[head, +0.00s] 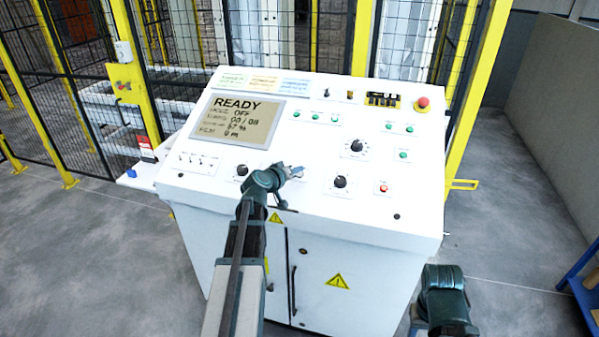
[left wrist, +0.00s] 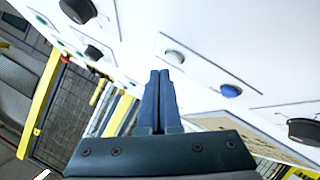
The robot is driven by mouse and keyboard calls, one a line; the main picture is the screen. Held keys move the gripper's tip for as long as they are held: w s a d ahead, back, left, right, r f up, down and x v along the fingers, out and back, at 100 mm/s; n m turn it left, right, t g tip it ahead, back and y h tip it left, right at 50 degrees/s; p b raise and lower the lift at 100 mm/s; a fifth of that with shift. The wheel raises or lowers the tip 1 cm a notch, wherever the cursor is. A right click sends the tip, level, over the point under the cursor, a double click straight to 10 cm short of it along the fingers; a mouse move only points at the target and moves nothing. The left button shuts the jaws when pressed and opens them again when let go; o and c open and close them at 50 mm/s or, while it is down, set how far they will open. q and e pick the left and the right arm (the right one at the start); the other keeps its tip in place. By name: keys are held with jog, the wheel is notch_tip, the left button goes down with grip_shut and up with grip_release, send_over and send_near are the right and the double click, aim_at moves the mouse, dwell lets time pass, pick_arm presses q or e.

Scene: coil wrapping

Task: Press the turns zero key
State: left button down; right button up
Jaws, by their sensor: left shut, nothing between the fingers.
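My left gripper (head: 297,171) is shut and empty, low over the middle of the white sloping control panel (head: 260,190). In the left wrist view its fingers (left wrist: 160,74) point at the panel, with a round grey-white key (left wrist: 174,57) just beyond the tips. A blue key (left wrist: 231,91) lies to the right of it. I cannot tell if the tips touch the panel. The key labels are not legible, and in the head view the gripper covers these keys. The screen (head: 238,121) reads READY, and the turns line seems to read 00/08.
Black knobs (head: 356,147) stand around the keys, one close to the left gripper (head: 242,170). A red mushroom button (head: 423,102) is at the panel's upper right. Yellow-framed mesh fencing (head: 470,70) stands behind. Part of my right arm shows at lower right, its gripper out of view.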

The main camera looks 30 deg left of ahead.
dwell(0.3)
pick_arm(q)
jog(key=r+p, duration=0.1)
jog(key=s+r+p, duration=0.1)
jog(key=r+p, duration=0.1)
jog(key=s+r+p, duration=0.1)
jog(key=shift+d+r, duration=0.25)
jog(key=shift+r, duration=0.05)
dwell(0.8)
